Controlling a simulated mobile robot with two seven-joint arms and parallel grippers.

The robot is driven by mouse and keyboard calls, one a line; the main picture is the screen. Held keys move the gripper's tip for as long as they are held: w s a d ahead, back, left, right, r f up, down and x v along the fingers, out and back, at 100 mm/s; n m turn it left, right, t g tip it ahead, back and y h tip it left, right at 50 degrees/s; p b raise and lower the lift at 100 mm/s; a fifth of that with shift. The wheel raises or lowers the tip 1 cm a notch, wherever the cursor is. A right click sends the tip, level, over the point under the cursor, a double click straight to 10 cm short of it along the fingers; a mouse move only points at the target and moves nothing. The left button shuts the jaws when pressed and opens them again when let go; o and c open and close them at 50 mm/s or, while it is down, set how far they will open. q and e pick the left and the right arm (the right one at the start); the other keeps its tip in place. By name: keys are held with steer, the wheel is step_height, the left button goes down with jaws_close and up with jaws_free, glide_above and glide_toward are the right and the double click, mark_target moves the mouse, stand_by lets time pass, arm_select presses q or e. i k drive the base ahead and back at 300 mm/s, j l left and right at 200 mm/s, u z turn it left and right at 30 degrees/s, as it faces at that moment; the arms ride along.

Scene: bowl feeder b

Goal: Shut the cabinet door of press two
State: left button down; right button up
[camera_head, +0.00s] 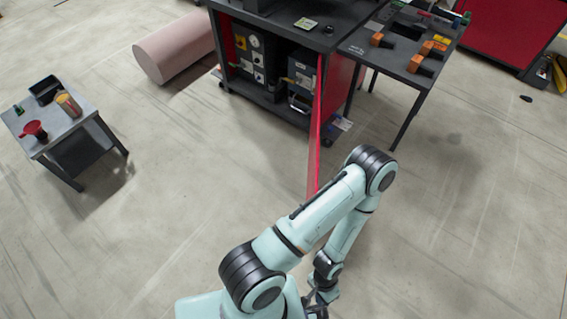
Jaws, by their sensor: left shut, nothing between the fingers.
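The press cabinet (282,28) stands at the top middle, dark with red sides, its front open on boxes and gauges inside. Its red door (315,145) stands open, seen almost edge-on, reaching from the cabinet's right front toward me. The door's near end meets my left arm's outline in the picture; I cannot tell if they touch. My left gripper (318,308) is at the bottom edge, partly cut off, shut and apparently empty, well below the door's visible end. My right gripper is out of view.
A small grey table (88,112) with a red cup (36,131), a tan cup (69,104) and a black bin (45,89) stands left. A dark side table (390,62) with orange parts stands right of the cabinet. A pink cylinder (175,48) lies behind left. Floor between is clear.

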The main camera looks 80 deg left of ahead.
mark_target(317, 155)
steer(key=i+u, duration=0.1)
steer(key=u, duration=0.3)
steer(key=i+u, duration=0.15)
steer(key=u, duration=0.3)
steer(key=l+u, duration=0.15)
steer(key=u, duration=0.25)
steer(key=i+l+u, duration=0.15)
steer(key=u, duration=0.25)
steer(key=i+l+u, duration=0.15)
steer(key=u, duration=0.3)
steer(key=i+l+u, duration=0.2)
steer(key=u, duration=0.2)
steer(key=i+l+u, duration=0.1)
steer(key=l+u, duration=0.15)
steer(key=u, duration=0.2)
steer(key=i+l+u, duration=0.15)
steer(key=l+u, duration=0.15)
steer(key=l, duration=0.65)
